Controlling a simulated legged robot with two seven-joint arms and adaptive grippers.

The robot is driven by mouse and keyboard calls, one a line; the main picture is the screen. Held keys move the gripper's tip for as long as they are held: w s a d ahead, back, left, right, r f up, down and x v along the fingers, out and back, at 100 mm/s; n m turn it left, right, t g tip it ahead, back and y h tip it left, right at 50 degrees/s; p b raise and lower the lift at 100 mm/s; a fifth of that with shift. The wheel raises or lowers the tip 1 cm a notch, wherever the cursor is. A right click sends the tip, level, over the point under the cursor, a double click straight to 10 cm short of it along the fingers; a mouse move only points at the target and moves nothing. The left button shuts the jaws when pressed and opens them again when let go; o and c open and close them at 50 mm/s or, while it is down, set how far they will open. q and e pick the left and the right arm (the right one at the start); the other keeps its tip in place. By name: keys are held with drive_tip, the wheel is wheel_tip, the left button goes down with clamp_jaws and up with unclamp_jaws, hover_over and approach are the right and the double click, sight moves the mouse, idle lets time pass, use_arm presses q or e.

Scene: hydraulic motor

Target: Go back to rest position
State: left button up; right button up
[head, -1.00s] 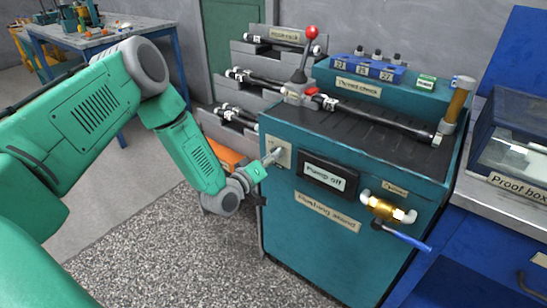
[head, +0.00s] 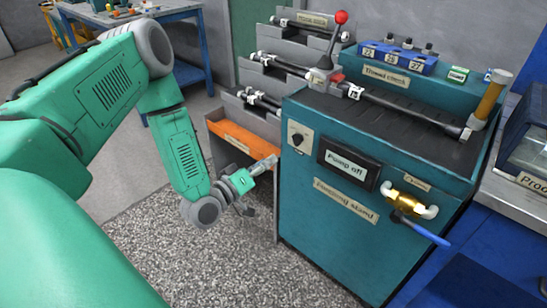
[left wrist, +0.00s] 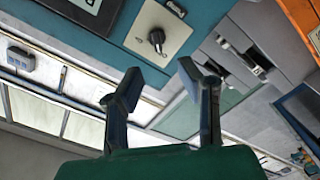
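My left gripper (head: 258,174) is in front of the left side of the teal flushing stand (head: 325,235), a short way left of and below the pump switch (head: 298,138). In the left wrist view its two fingers (left wrist: 158,92) stand apart with nothing between them, and the pump switch (left wrist: 158,36) shows beyond them. The switch panel and the gripper are apart. The display (head: 348,165) beside the switch reads "Pump off". My right gripper is not in view.
A brass valve with a blue handle (head: 418,230) sticks out of the stand's front. A grey hose rack (head: 275,75) and an orange bin (head: 240,138) stand behind the gripper. Speckled floor (head: 170,245) is free below.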

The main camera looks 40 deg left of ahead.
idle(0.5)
use_arm(q)
drive_tip(key=s+d+f+m+g+h+p, duration=0.2)
drive_tip(key=s+d+f+m+g, duration=0.3)
drive_tip(key=s+d+f+g, duration=0.5)
drive_tip(key=s+m+g+y+p, duration=0.1)
drive_tip(key=s+m+g+y, duration=0.2)
drive_tip(key=s, duration=1.4)
drive_tip(key=m+g, duration=0.1)
drive_tip(key=g, duration=0.3)
drive_tip(key=shift+s+f+p, duration=0.2)
drive_tip(key=shift+s+p, duration=0.15)
drive_tip(key=shift+s, duration=0.05)
drive_tip(key=shift+w+d, duration=0.1)
drive_tip(key=shift+d, duration=0.05)
drive_tip(key=shift+o, duration=0.4)
